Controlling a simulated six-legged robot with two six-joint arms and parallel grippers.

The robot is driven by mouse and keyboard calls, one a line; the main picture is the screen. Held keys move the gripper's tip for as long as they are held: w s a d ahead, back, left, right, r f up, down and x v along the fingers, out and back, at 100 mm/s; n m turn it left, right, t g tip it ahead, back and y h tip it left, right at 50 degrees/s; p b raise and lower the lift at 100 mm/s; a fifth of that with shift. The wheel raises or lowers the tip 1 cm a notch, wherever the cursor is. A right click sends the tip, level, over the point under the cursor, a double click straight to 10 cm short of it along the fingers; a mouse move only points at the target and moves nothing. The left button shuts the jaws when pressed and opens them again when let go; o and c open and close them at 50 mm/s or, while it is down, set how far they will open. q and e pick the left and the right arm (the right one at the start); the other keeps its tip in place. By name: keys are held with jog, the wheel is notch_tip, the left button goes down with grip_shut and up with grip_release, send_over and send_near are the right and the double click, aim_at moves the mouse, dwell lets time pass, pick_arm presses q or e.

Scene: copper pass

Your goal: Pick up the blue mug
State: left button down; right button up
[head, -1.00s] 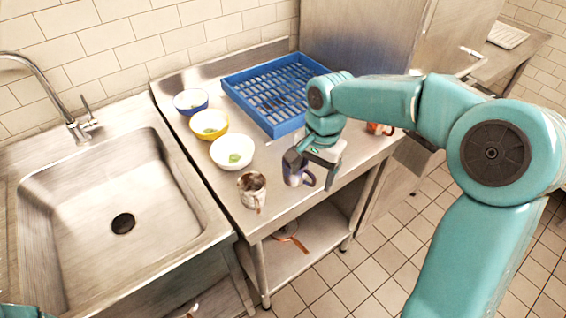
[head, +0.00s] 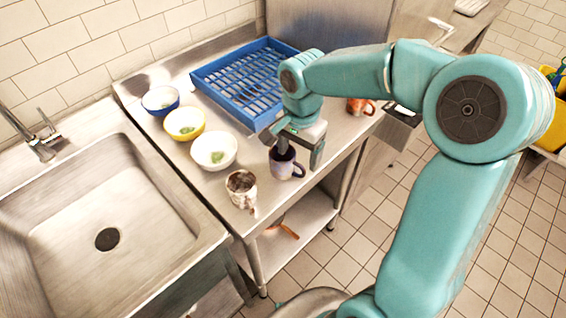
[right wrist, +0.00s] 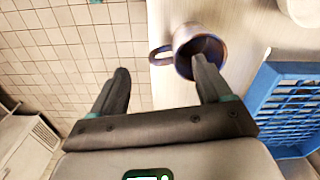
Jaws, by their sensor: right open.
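The blue mug (head: 284,170), a dark blue-purple one, stands upright near the front edge of the steel table, its handle to the right. It also shows in the right wrist view (right wrist: 183,38). My right gripper (head: 300,154) is open and empty above it, fingers pointing down. In the right wrist view, one finger of the gripper (right wrist: 161,66) overlaps the mug's opening and the other is outside, past the handle. I cannot tell how deep the first finger reaches. My left gripper is not in view.
A patterned mug (head: 241,188) stands close to the left. Three bowls, white (head: 214,151), yellow (head: 185,123) and blue (head: 160,99), line the table's left side. A blue rack (head: 240,80) lies behind, an orange mug (head: 360,106) to the right. A sink (head: 60,220) adjoins.

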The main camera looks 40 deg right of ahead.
aim_at(298, 164)
jog(key=f, duration=0.5)
jog(key=f+p, duration=0.1)
jog(key=f, duration=0.1)
jog(key=shift+w+d+f, duration=0.3)
jog(key=shift+w, duration=0.05)
jog(key=shift+s+r, duration=0.1)
jog(key=shift+a, duration=0.1)
grip_shut()
